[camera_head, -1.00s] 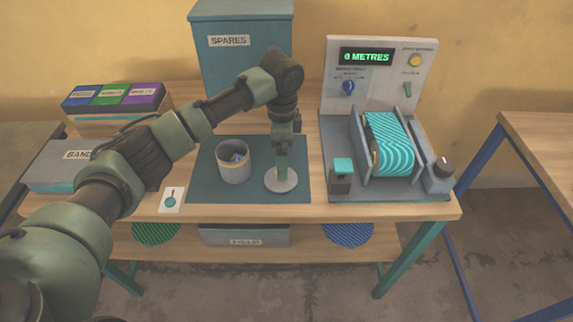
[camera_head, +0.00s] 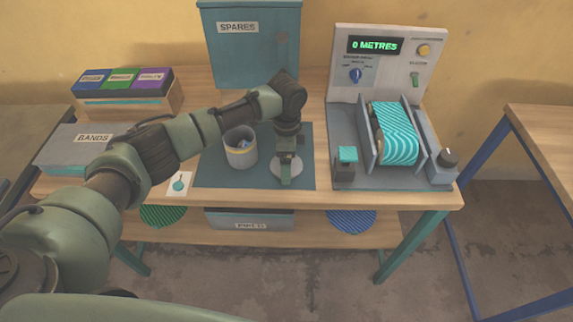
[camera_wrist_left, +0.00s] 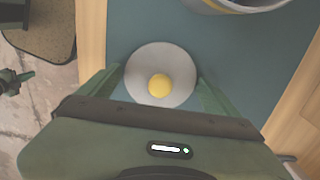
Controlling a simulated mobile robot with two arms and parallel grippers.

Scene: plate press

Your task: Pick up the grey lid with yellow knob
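The grey lid (camera_wrist_left: 143,64) is a round flat disc with a yellow knob (camera_wrist_left: 159,86) at its middle. It lies on the dark teal mat (camera_head: 215,177) on the workbench. In the head view the lid (camera_head: 298,167) is partly hidden behind my left gripper (camera_head: 285,175). In the left wrist view my left gripper (camera_wrist_left: 160,76) is open, with one finger on each side of the lid and the knob between them. I cannot tell whether the fingers touch the lid. My right gripper is not in view.
A grey pot with a yellow band (camera_head: 241,155) stands on the mat left of the lid. The machine with the teal-striped roll (camera_head: 397,135) is to the right. The SPARES cabinet (camera_head: 250,55) stands behind. The BANDS box (camera_head: 75,150) is at left.

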